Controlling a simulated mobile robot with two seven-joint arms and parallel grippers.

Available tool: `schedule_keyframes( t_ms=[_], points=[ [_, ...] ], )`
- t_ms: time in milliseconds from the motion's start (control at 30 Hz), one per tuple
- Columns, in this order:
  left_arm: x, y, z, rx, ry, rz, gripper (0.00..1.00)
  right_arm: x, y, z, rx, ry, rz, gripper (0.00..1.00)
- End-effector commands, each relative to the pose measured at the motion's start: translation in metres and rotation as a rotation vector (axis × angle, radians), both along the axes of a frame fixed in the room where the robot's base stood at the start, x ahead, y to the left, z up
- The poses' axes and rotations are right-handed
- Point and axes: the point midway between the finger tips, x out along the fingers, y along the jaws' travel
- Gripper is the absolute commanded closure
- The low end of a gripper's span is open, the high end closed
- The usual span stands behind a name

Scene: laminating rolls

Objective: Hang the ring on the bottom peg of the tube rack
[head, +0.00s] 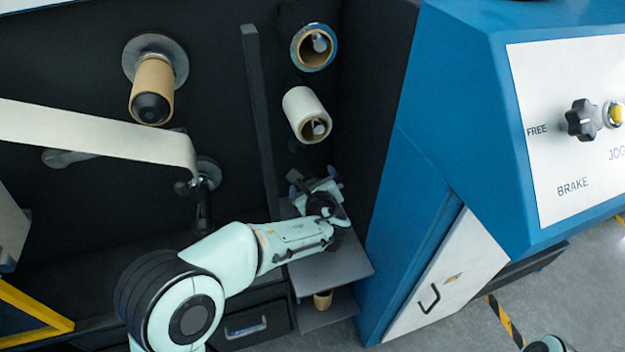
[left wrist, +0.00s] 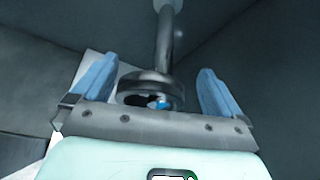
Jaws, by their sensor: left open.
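The tube rack is the dark panel with a column of pegs right of centre in the head view. Its top peg (head: 320,43) and middle peg (head: 318,128) carry rolls. My left gripper (head: 314,180) is below them, its blue fingers pointing at the panel, and hides the bottom peg there. In the left wrist view a metal rod, apparently the bottom peg (left wrist: 166,42), comes down from a pale base. A dark metallic ring (left wrist: 150,77) is at its lower end, between the open fingers and apart from both. I cannot tell whether the rod passes through it.
A grey shelf (head: 335,268) lies under my left gripper, with a tan tube (head: 322,300) below it. A dark upright bar (head: 258,110) stands left of the pegs. The blue machine housing (head: 400,220) is close on the right.

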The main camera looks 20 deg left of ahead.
Motion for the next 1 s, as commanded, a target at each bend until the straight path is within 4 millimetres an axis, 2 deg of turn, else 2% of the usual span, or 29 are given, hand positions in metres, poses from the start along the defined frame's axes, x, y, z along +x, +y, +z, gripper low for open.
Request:
schedule_keyframes(
  t_ms=[300, 500, 700, 1000],
  points=[
    [-0.060, -0.027, 0.030, -0.001, -0.002, -0.005, 0.00, -0.015, 0.007, 0.012, 0.019, 0.038, 0.016, 1.00],
    [-0.088, -0.040, 0.042, -0.001, -0.002, -0.002, 0.00, -0.022, 0.011, 0.018, 0.028, 0.057, 0.024, 1.00],
    [-0.100, -0.044, 0.047, 0.000, -0.002, 0.000, 0.00, -0.025, 0.012, 0.019, 0.032, 0.066, 0.028, 1.00],
    [-0.101, -0.045, 0.047, 0.000, -0.001, -0.001, 0.00, -0.025, 0.012, 0.019, 0.032, 0.067, 0.028, 1.00]
  ],
)
